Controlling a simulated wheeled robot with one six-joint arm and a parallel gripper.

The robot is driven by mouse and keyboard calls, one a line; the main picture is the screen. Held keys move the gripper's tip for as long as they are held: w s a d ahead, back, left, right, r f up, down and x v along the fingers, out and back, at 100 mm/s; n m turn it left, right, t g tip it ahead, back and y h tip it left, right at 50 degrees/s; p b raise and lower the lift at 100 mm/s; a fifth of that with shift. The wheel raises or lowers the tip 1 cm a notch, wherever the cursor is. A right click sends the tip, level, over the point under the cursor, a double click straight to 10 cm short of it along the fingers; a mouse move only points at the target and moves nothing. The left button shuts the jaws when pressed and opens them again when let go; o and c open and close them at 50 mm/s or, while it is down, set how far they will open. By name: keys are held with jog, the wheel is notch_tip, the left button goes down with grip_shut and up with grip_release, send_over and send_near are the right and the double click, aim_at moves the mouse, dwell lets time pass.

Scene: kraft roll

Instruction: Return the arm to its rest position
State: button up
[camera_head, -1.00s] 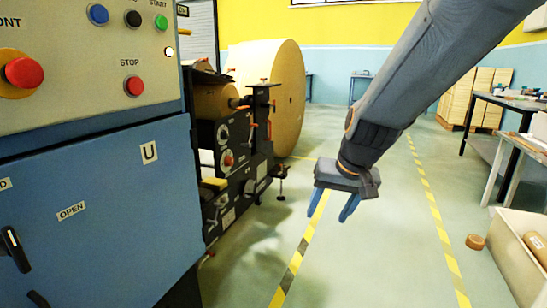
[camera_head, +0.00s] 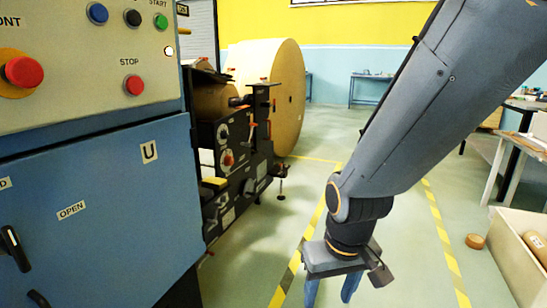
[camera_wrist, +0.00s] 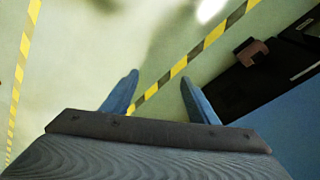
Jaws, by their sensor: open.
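My gripper (camera_head: 331,290) hangs at the end of my arm in the lower middle of the head view, pointing down over the floor. Its two blue fingers are spread apart with nothing between them. In the wrist view my gripper (camera_wrist: 160,100) also shows open and empty, with pale green floor and a yellow-black stripe beyond the fingertips. The fingertips are partly cut off by the lower edge of the head view. My arm comes down from the upper right, with its wrist bent downward.
A blue control cabinet (camera_head: 95,220) with buttons stands at left. Behind it are a black machine (camera_head: 235,150) and a large kraft roll (camera_head: 285,95). A bin (camera_head: 515,255) and a brown tape roll (camera_head: 475,241) are at right. The striped floor lane (camera_head: 435,235) is mostly clear.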

jog(key=s+a+n+g, duration=0.2)
jog(key=s+a+n, duration=0.3)
jog(key=s+a, duration=0.7)
jog(key=d+r+m+p, duration=0.3)
jog(key=d+r+p, duration=0.7)
jog(key=r+p, duration=0.4)
jog(key=w+d+r+m+p, duration=0.1)
jog(key=d+r+m+p, duration=0.3)
jog(key=d+r+p, duration=0.6)
notch_tip(320, 180, up, 4)
jog(key=p, duration=0.4)
jog(key=shift+h, duration=0.3)
